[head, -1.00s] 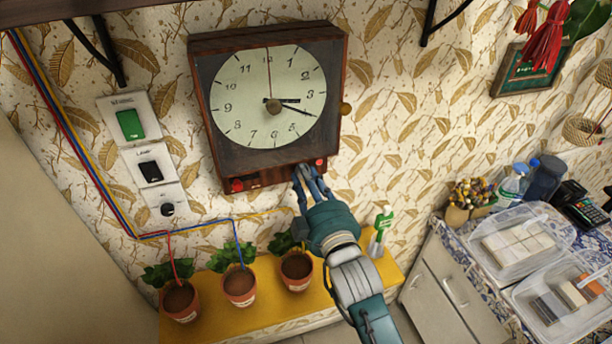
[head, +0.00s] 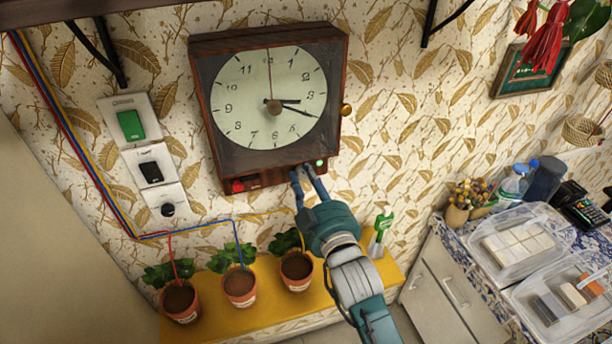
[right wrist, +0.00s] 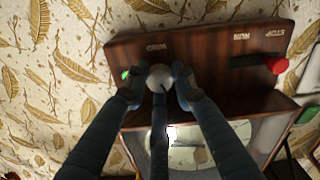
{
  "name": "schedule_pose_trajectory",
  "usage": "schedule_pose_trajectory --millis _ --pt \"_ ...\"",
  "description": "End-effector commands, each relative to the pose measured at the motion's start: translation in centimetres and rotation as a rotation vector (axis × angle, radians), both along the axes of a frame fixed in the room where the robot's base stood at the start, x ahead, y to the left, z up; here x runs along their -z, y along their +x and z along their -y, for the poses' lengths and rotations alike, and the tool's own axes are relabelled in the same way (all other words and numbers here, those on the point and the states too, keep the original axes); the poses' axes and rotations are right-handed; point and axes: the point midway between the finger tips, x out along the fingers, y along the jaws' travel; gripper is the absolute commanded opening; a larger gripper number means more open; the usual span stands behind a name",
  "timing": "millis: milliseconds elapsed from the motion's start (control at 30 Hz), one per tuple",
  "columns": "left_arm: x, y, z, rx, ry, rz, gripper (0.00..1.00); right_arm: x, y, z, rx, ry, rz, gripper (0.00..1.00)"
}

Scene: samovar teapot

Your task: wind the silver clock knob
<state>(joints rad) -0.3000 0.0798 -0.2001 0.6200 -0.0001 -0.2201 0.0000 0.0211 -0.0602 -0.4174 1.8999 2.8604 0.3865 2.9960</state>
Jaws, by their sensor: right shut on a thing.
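The wooden wall clock (head: 232,165) hangs on the wall with a round pale dial (head: 240,100). In the right wrist view its underside shows the silver knob (right wrist: 159,78), with a dark line on its face. My right gripper (right wrist: 159,88) has a blue finger on each side of the knob and is shut on it. In the head view my right gripper (head: 309,172) reaches up to the clock's lower edge, and I cannot make out the knob there. A small green light (head: 320,163) glows beside the fingers; it also shows in the right wrist view (right wrist: 125,74). My left gripper is not in view.
Potted plants (head: 239,286) stand on a yellow shelf (head: 216,322) below. Switches (head: 151,172) are on the left wall; a counter with clear bins (head: 515,243) is at right.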

Motion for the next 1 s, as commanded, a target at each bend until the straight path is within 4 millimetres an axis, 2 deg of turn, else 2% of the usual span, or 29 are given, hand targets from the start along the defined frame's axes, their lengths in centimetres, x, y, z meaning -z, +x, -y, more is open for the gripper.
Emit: schedule_pose_trajectory --millis 167,200,300,667,1000 --pt "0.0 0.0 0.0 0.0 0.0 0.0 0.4 -0.3 0.0 -0.2 -0.003 0.002 0.007 0.0" --pt "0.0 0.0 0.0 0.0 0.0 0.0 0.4 -0.4 0.0 -0.2 -0.003 0.003 0.008 0.28" --pt "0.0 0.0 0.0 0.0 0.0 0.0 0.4 -0.4 0.0 -0.1 -0.002 0.003 0.008 0.44" --pt "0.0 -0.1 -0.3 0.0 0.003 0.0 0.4 -0.3 -0.4 0.1 0.0 0.001 0.006 0.44" --pt "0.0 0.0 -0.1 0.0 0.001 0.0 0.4 -0.2 -5.1 1.5 -0.001 0.0 0.004 0.44"
